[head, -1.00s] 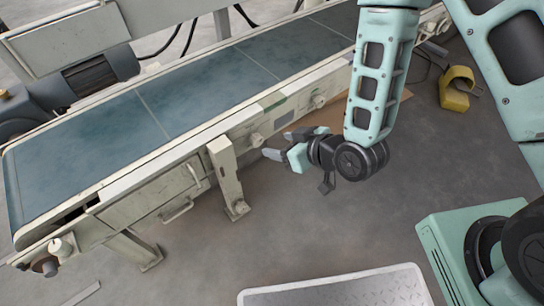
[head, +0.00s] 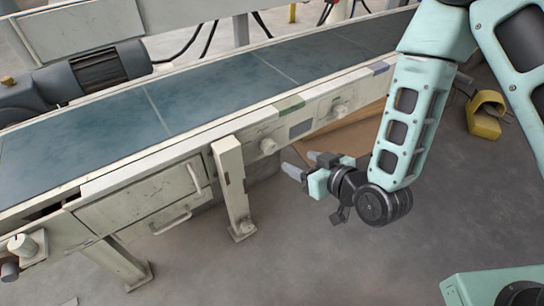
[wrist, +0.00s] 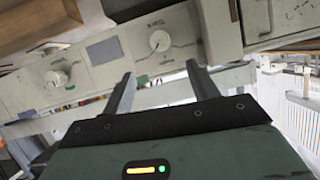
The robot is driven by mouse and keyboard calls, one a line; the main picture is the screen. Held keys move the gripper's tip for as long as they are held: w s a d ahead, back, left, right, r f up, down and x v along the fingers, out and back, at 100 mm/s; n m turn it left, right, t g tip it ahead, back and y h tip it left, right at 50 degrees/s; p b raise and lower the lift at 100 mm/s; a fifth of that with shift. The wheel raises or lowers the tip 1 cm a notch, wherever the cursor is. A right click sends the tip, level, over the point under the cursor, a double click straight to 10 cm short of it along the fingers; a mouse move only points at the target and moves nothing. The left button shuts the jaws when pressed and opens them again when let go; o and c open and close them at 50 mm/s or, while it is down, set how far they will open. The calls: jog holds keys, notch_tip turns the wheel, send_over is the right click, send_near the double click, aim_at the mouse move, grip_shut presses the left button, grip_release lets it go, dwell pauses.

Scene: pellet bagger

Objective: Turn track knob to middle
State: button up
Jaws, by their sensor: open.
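Two pale round knobs sit on the conveyor's side panel. In the head view one knob (head: 268,146) is below a green label, and the other knob (head: 340,111) is further right, towards a purple-blue label. In the wrist view the green-label knob (wrist: 160,41) lies ahead between the fingers, and the other knob (wrist: 57,78) is to the left. I cannot read which is the track knob. My gripper (head: 300,163) is open and empty, just below and right of the green-label knob, apart from it. Its two fingers (wrist: 160,72) show in the wrist view.
The blue conveyor belt (head: 210,95) runs above the panel. A support leg (head: 233,190) stands left of my gripper. A brown board (head: 345,135) is behind the gripper, and a yellow object (head: 486,115) lies at right. The floor in front is clear.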

aim_at(272, 148)
jog(key=b+x, duration=0.6)
jog(key=x, duration=0.6)
jog(key=shift+f, duration=0.15)
jog(key=shift+w+a+f+b, duration=0.15)
jog(key=shift+w+a+b, duration=0.25)
jog(key=shift+w+a, duration=0.1)
jog(key=shift+c, duration=0.3)
jog(key=c, duration=0.9)
